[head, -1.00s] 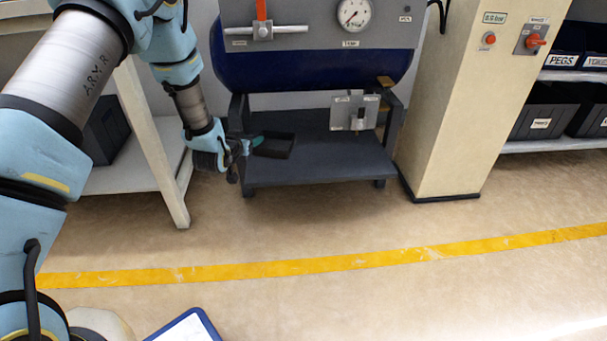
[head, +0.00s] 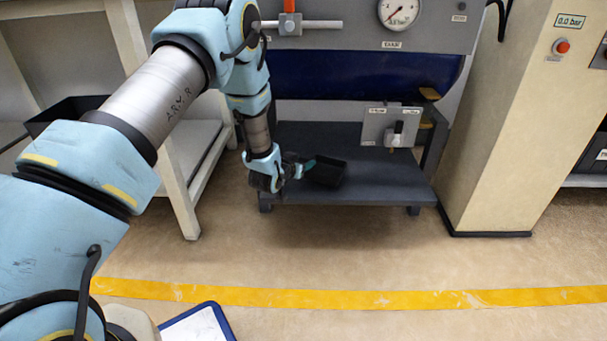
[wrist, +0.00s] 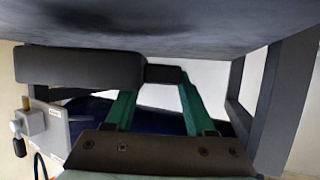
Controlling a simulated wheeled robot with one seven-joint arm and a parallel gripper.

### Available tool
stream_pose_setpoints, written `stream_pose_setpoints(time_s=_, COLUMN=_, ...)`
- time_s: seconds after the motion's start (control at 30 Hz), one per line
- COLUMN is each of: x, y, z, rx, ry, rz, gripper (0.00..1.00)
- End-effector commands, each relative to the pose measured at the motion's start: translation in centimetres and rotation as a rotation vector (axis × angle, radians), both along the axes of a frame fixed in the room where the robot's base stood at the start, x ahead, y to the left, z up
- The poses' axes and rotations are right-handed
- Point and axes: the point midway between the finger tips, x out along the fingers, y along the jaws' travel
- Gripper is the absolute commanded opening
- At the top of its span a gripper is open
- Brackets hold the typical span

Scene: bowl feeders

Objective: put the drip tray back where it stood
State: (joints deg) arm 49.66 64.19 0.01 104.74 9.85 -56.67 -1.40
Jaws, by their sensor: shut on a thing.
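The drip tray (head: 326,172) is a small black open box, over the left-middle part of the grey lower shelf (head: 385,190) under the blue tank. My gripper (head: 299,168) is at its left side, with green fingers shut on the tray's short handle tab. In the wrist view the tray (wrist: 80,68) lies across the fingers (wrist: 155,105), close to the shelf surface (wrist: 220,22), which appears at the top with a dark smudge. I cannot tell whether the tray touches the shelf.
A valve plate (head: 391,126) hangs over the shelf's back right. The blue tank (head: 365,77) is above. A cream column (head: 510,130) stands to the right and a white rack (head: 180,170) to the left. The shelf's right side is bare.

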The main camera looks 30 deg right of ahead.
Motion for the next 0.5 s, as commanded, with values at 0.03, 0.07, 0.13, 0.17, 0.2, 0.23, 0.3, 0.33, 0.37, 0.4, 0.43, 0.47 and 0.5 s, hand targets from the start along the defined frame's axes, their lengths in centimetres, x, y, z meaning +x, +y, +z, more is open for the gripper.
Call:
stream_pose_setpoints(time_s=0.03, x=-0.1, y=0.0, z=-1.2, rx=0.002, ry=0.001, rz=0.0, gripper=0.0)
stream_pose_setpoints(time_s=0.07, x=-0.1, y=0.0, z=-1.7, rx=0.003, ry=0.002, rz=0.0, gripper=0.0)
stream_pose_setpoints(time_s=0.13, x=-0.1, y=0.0, z=-2.6, rx=0.002, ry=0.001, rz=-0.001, gripper=0.0)
stream_pose_setpoints(time_s=0.17, x=-0.1, y=0.0, z=-2.9, rx=0.001, ry=0.001, rz=-0.001, gripper=0.0)
stream_pose_setpoints(time_s=0.2, x=-0.1, y=0.0, z=-3.0, rx=0.0, ry=0.001, rz=0.0, gripper=0.0)
stream_pose_setpoints(time_s=0.23, x=0.0, y=0.0, z=-3.0, rx=0.0, ry=0.001, rz=0.0, gripper=0.0)
stream_pose_setpoints(time_s=0.3, x=0.0, y=0.0, z=-2.8, rx=0.0, ry=0.001, rz=0.0, gripper=0.0)
stream_pose_setpoints(time_s=0.33, x=0.0, y=0.0, z=-2.8, rx=0.0, ry=0.001, rz=0.0, gripper=0.0)
stream_pose_setpoints(time_s=0.37, x=0.0, y=0.0, z=-2.8, rx=0.0, ry=0.001, rz=0.0, gripper=0.0)
stream_pose_setpoints(time_s=0.4, x=0.0, y=0.0, z=-2.8, rx=0.0, ry=0.001, rz=0.0, gripper=0.0)
stream_pose_setpoints(time_s=0.43, x=0.0, y=0.0, z=-2.8, rx=0.0, ry=0.001, rz=0.0, gripper=0.0)
stream_pose_setpoints(time_s=0.47, x=0.0, y=0.0, z=-2.9, rx=0.0, ry=0.001, rz=0.0, gripper=0.0)
stream_pose_setpoints(time_s=0.5, x=0.0, y=0.0, z=-3.0, rx=0.0, ry=0.001, rz=0.0, gripper=0.0)
